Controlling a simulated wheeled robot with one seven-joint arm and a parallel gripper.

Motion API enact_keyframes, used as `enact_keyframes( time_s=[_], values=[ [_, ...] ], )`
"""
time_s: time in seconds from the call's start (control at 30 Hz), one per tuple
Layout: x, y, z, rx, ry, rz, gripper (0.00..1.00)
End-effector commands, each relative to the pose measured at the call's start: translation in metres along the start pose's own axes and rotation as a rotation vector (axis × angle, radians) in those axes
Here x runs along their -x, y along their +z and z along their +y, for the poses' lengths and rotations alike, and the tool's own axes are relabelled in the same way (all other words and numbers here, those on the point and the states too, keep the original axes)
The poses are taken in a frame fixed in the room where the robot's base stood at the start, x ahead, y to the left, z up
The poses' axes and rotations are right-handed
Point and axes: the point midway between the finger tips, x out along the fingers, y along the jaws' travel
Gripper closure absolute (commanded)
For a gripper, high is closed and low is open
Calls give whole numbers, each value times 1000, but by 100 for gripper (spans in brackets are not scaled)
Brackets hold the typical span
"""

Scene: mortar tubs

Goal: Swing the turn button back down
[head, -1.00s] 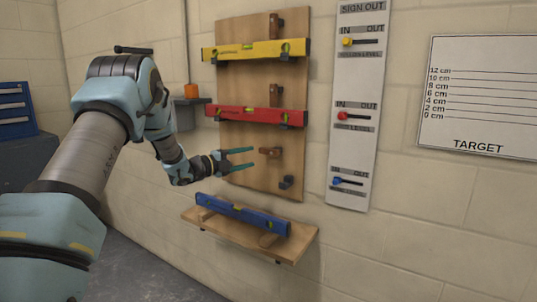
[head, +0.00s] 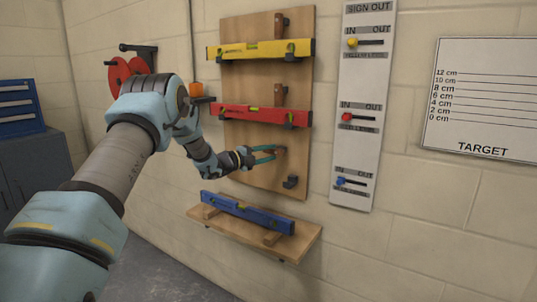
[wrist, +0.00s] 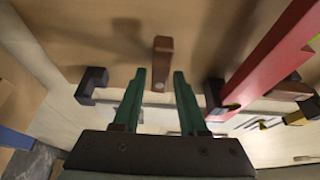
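The turn button is a small brown wooden block (head: 281,152) on the lower part of the wooden board. It lies sideways, above an empty black hook (head: 290,182). My gripper (head: 270,153) comes in from the left, with its teal fingers at the button's left end. In the wrist view the button (wrist: 163,50) shows between the two fingertips (wrist: 160,77), with a small gap visible on each side. The fingers are open and partly narrowed. The blue level (head: 247,213) lies on the wooden shelf (head: 280,248) below the board.
The red level (head: 262,116) and the yellow level (head: 262,50) hang on hooks above, each with an upright turn button over it. The sign-out panel (head: 360,100) with colored sliders is right of the board.

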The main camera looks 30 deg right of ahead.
Motion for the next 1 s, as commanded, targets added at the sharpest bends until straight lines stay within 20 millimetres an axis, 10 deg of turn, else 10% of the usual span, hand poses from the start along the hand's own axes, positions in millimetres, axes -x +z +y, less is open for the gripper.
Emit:
enact_keyframes(
  time_s=[0.37,1.0],
  values=[
    [0,0,0,0,0,0,100],
    [1,0,6,76,-32,0,100]
  ],
)
